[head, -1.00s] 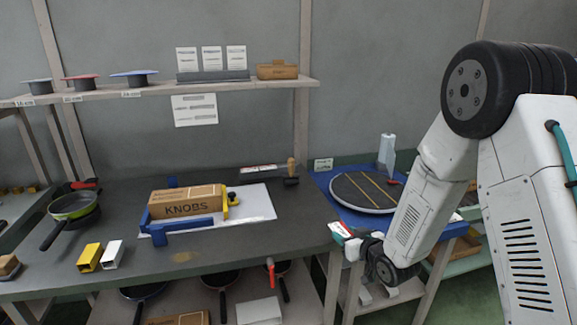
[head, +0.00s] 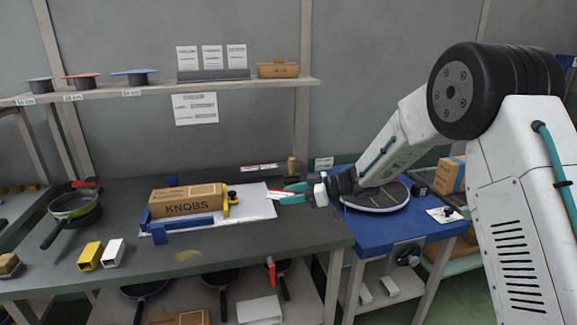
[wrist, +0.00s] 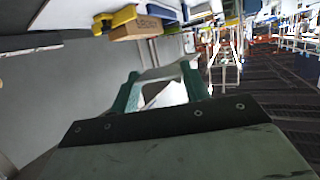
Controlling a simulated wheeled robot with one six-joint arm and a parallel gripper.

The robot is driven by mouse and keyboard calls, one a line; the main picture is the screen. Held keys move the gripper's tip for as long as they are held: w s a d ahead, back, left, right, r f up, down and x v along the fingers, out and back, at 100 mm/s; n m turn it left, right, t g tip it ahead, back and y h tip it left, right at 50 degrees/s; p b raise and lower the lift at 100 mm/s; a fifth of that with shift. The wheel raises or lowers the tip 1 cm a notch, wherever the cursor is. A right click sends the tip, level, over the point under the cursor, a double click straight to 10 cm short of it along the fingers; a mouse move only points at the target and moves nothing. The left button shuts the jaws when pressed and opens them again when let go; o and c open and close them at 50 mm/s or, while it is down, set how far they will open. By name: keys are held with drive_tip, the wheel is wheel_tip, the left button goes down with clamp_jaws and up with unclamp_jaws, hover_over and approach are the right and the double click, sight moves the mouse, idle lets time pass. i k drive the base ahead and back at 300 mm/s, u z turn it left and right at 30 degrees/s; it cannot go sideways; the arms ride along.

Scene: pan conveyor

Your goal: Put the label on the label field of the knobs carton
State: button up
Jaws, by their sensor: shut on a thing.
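The knobs carton (head: 180,196) is a brown box marked KNOBS, lying on a white board (head: 258,207) on the grey table between blue and yellow holders. It also shows at the top of the wrist view (wrist: 138,29). My gripper (head: 290,193) is right of the carton, apart from it, over the right end of the board. Its teal fingers are shut on the label (head: 277,195), a small white piece with a red mark. The label shows pale between the fingers in the wrist view (wrist: 170,96). The carton's label field cannot be made out.
A blue table (head: 400,232) with a round dark plate stands under my arm. A wooden-handled tool (head: 291,165) stands behind my gripper. Yellow and white blocks (head: 90,256) and pans (head: 72,208) are at the left. The table front is mostly clear.

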sight(202, 189)
drive_tip(key=i, duration=1.5)
